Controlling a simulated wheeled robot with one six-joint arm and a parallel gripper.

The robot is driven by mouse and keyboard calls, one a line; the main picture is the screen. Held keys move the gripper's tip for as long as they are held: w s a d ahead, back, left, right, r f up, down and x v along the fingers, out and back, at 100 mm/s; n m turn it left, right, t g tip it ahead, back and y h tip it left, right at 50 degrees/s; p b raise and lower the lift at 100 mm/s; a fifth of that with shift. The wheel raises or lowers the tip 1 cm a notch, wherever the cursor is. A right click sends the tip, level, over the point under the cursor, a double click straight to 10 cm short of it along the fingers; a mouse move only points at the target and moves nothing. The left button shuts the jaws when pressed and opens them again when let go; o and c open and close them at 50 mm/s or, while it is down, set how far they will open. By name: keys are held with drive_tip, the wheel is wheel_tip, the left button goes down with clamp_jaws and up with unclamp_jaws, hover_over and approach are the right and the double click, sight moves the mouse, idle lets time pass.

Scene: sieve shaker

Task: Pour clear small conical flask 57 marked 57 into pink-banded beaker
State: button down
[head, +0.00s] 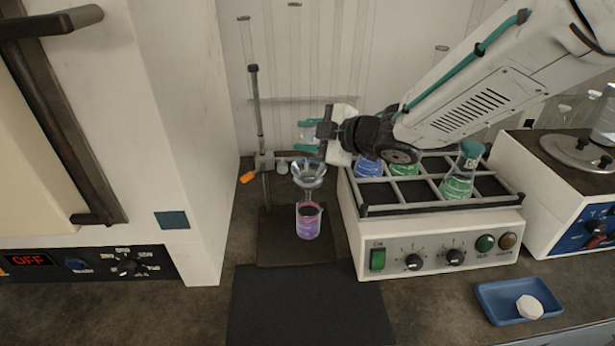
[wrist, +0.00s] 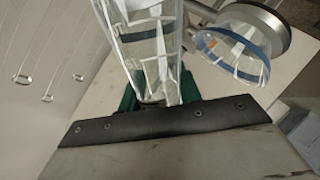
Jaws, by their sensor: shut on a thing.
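My gripper (head: 308,135) is shut on a small clear glass flask (head: 307,136), held between its green finger pads above and behind the funnel. In the wrist view, the clear flask (wrist: 150,45) fills the top middle; marks on its wall are too unclear to read in full. A clear glass funnel (head: 309,172) sits in the stand's ring below the flask. The beaker (head: 309,222), with a pink-purple look, stands upright under the funnel. I cannot tell its band from its contents. No stream of liquid shows.
The stand's rod (head: 260,110), with an orange clamp knob, is left of the funnel. The shaker (head: 440,235) with its flask rack stands close on the right, holding flasks of blue and green liquid. A blue tray (head: 495,310) with a white piece lies front right. A dark mat (head: 310,305) is clear.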

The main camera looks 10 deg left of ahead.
drive_tip(key=shift+r+m, duration=0.1)
drive_tip(key=shift+m, duration=0.2)
drive_tip(key=shift+w+r+m+g+b, duration=0.25)
drive_tip(key=shift+r+m+g, duration=0.25)
drive_tip(key=shift+r, duration=0.45)
drive_tip(key=shift+w+d+f+m+g, duration=0.2)
drive_tip(key=shift+w+f+m+g, duration=0.2)
drive_tip(key=shift+w+f+m, duration=0.15)
drive_tip(key=shift+w+d+m+g+b, duration=0.15)
drive_tip(key=shift+w+m+g+b, duration=0.35)
drive_tip(key=shift+w+m+g, duration=0.15)
drive_tip(key=shift+w+d+r+m+g+y, duration=0.1)
drive_tip(key=shift+w+r+m+g+y, duration=0.25)
drive_tip(key=shift+r, duration=0.25)
drive_tip(key=shift+w+d+r+m+g+b, duration=0.15)
drive_tip(key=shift+w+r+m+g+b, duration=0.5)
drive_tip(key=shift+m, duration=0.3)
drive_tip(key=shift+r, duration=0.1)
